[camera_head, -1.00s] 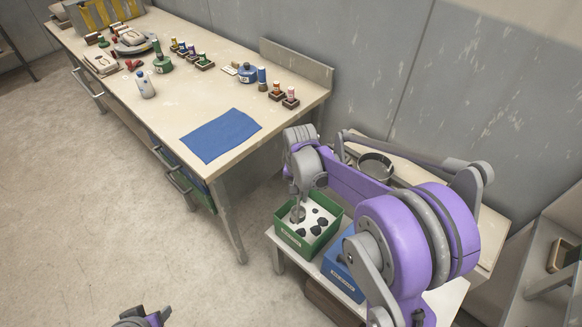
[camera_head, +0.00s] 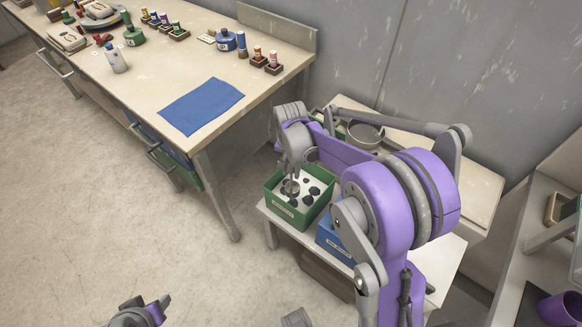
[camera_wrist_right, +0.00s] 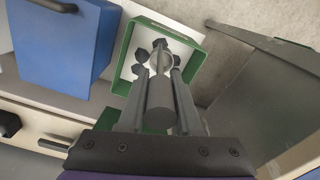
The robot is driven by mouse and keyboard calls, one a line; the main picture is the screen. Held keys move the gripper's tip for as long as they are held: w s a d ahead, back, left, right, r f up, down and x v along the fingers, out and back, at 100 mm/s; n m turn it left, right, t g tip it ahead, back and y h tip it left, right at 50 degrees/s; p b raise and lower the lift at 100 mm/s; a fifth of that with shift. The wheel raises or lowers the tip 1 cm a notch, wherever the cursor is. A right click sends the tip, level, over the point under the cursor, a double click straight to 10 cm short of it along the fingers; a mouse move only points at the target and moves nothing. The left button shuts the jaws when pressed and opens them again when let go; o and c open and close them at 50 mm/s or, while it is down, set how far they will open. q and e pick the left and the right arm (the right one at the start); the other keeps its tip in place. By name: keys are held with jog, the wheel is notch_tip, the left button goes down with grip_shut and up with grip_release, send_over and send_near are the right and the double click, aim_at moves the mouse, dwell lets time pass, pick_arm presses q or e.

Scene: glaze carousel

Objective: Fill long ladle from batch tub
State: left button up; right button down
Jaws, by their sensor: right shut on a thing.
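The batch tub (camera_head: 283,213) is an open green box in the head view, with white contents and several dark patches inside. It also shows in the wrist view (camera_wrist_right: 124,62). My right gripper (camera_head: 292,172) points down over the tub. In the wrist view its two fingers (camera_wrist_right: 160,78) are shut on the grey handle of the long ladle (camera_wrist_right: 160,98). The ladle's round end lies over the white contents; I cannot tell how deep it is or whether it holds anything. Part of my left arm (camera_head: 140,313) shows at the bottom edge; its jaws are unclear.
A blue box (camera_head: 335,246) stands right beside the tub on the low bench. A grey round pan (camera_head: 365,135) is behind my right arm. The big table (camera_head: 255,60) holds a blue mat (camera_head: 201,106) and several small bottles. Shelving stands at the right. The floor at left is clear.

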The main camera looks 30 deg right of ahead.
aim_at(291, 199)
notch_tip(291, 199, down, 13)
jog(key=b, duration=0.9)
jog(key=shift+r, duration=0.15)
dwell(0.5)
